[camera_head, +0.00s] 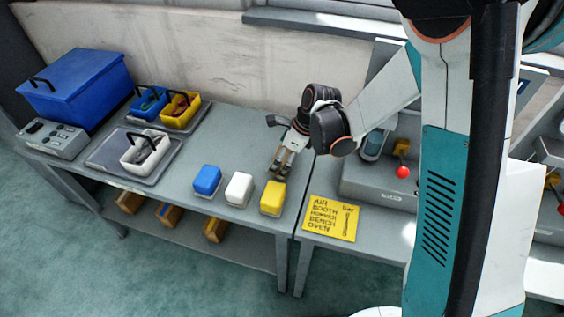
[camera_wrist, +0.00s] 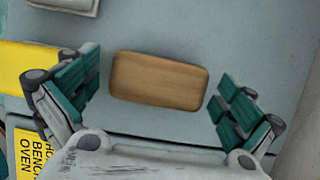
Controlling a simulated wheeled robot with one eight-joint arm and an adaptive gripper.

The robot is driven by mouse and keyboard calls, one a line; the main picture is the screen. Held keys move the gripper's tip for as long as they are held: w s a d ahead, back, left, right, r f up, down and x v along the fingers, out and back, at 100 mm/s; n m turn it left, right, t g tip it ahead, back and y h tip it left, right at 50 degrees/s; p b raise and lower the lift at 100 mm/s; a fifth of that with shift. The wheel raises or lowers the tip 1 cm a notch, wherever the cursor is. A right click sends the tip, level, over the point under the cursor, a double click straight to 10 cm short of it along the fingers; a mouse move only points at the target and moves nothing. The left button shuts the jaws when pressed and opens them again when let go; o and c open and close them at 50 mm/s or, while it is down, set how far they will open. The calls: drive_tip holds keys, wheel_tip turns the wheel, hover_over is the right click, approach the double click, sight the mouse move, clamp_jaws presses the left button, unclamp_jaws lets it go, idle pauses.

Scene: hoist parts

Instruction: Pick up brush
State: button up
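A brown wooden block (camera_wrist: 159,82), which looks like the back of the brush, lies on the grey bench in the wrist view. No bristles show. My gripper (camera_wrist: 160,100) is open, with one green-padded finger to the left of the block and one to the right. Clear gaps separate both fingers from the block. In the head view my gripper (camera_head: 281,168) points down over the bench, just behind the yellow block. The brown block cannot be made out there.
Blue (camera_head: 206,180), white (camera_head: 239,189) and yellow (camera_head: 272,198) blocks stand along the front edge. A yellow sign (camera_head: 331,218) lies on the right-hand bench. Trays with small bins (camera_head: 146,150) and a blue box (camera_head: 76,87) stand left. Brown pieces (camera_head: 168,214) lie on the lower shelf.

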drive_tip(key=c, duration=1)
drive_tip(key=shift+r, duration=0.15)
wheel_tip(320, 180, up, 20)
drive_tip(key=p, duration=0.6)
